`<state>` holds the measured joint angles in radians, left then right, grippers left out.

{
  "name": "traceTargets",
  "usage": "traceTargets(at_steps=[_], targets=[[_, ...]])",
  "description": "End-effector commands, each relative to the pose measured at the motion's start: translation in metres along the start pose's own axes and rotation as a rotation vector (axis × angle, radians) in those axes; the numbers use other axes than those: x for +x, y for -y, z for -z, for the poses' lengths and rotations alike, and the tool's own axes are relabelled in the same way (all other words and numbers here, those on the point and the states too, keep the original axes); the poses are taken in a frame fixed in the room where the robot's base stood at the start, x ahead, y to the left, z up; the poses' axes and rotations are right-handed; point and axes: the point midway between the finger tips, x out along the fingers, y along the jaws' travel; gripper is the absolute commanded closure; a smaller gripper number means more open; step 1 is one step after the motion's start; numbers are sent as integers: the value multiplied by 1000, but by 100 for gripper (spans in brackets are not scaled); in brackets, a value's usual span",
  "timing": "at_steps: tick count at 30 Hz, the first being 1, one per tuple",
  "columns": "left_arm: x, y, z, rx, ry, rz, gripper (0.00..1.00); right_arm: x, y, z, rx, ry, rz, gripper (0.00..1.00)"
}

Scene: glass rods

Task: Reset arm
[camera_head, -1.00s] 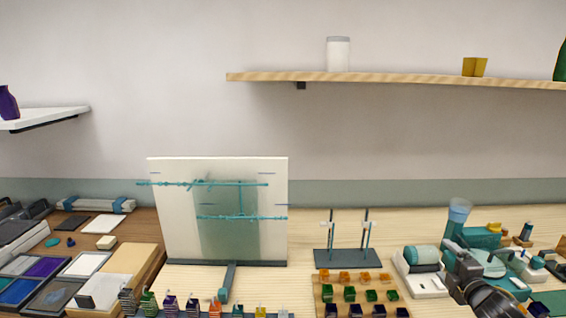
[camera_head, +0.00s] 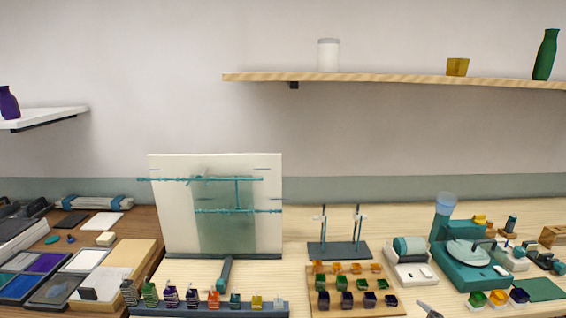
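A small grey tip of my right gripper (camera_head: 429,309) shows at the bottom edge, right of the middle. Most of it is cut off by the frame, so I cannot tell whether it is open or shut. My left gripper is not in view. A dark stand (camera_head: 339,250) with two thin upright rods stands on the pale bench behind the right gripper tip.
A wooden rack (camera_head: 318,302) of coloured blocks lies just left of the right gripper tip. A white device (camera_head: 411,274) and a teal machine (camera_head: 470,274) stand to the right. A white panel (camera_head: 164,225) with teal rods stands left of centre.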

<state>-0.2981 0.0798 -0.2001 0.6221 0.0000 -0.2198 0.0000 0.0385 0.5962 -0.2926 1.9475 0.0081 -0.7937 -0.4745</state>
Motion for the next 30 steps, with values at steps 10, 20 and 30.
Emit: traceTargets(at_steps=[10,20,30], targets=[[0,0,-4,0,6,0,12,-125,161,3,531,290,334,13],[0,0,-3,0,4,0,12,-217,218,0,804,531,481,13],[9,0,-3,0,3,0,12,-225,271,-17,903,660,536,13]])
